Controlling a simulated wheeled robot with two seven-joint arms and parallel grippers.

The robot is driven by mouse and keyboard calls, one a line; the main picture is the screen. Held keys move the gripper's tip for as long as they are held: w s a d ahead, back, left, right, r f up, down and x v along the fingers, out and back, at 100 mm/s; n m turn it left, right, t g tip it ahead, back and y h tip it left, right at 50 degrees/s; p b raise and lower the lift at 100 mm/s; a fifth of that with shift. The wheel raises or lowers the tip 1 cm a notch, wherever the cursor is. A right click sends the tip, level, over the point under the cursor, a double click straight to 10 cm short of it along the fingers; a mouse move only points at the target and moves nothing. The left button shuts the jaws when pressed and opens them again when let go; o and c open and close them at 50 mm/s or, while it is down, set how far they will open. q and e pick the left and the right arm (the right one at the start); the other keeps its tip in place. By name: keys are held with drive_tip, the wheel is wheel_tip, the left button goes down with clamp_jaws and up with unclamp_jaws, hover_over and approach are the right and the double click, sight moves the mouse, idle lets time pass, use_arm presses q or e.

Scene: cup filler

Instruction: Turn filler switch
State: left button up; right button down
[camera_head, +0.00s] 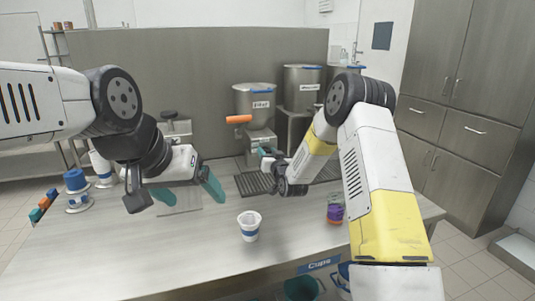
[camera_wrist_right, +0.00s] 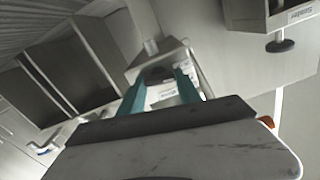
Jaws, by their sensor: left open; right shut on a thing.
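The filler (camera_head: 256,103) is a metal hopper with a labelled front and an orange handle (camera_head: 238,119), standing at the back of the table. My right gripper (camera_head: 266,153) reaches to the front of its base, with teal fingertips partly hidden by the wrist. In the right wrist view, the teal fingers (camera_wrist_right: 160,88) are shut on the dark filler switch (camera_wrist_right: 156,74) at a metal box; the contact is small and blurred. My left gripper (camera_head: 188,191) is open and empty above the table's left part.
A second hopper (camera_head: 303,90) stands right of the filler. A dark drip grate (camera_head: 252,184) lies below the filler. Purple and red stacked items (camera_head: 335,209) stand near my right arm. The front left of the table is clear.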

drive_tip(key=m, duration=0.3)
drive_tip(key=shift+d+m, duration=0.15)
drive_tip(key=shift+m, duration=1.65)
drive_tip(key=c, duration=0.8)
unclamp_jaws()
drive_tip(key=shift+c, duration=0.2)
drive_tip(key=v, duration=0.7)
drive_tip(key=shift+s, duration=0.35)
